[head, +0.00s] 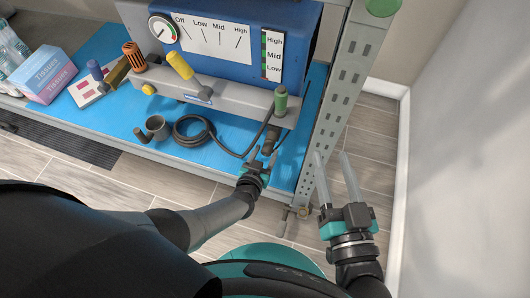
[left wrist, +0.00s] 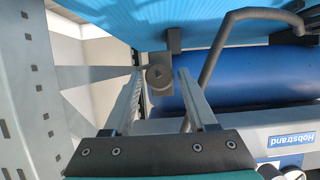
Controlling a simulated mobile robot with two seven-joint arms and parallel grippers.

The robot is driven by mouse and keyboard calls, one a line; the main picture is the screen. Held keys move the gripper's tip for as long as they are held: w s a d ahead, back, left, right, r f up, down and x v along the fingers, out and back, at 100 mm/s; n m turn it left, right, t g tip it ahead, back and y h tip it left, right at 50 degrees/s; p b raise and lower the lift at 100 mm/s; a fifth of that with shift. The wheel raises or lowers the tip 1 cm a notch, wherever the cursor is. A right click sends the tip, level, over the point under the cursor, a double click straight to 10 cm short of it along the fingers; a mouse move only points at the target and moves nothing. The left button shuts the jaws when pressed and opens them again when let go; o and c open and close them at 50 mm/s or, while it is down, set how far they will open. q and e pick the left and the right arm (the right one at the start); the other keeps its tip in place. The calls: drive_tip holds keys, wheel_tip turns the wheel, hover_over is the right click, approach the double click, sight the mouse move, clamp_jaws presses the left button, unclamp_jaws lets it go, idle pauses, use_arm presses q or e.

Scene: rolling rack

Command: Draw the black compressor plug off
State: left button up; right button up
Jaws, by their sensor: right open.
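The black compressor plug (head: 270,139) sticks out below the front rail of the blue compressor, near the rack's right post. In the left wrist view, a dark round end with an arrow-like mark (left wrist: 159,76), apparently this plug, shows between my fingers. My left gripper (head: 259,158) is open just in front of the plug, its fingers (left wrist: 157,85) on either side of it in the picture. I cannot tell whether they touch it. My right gripper (head: 333,178) is open and empty, to the right of the rack post. The blue compressor (head: 235,45) stands on the shelf.
The perforated rack post (head: 342,85) is close on the right.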

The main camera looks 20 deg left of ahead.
use_arm(q)
clamp_jaws()
idle(0.8)
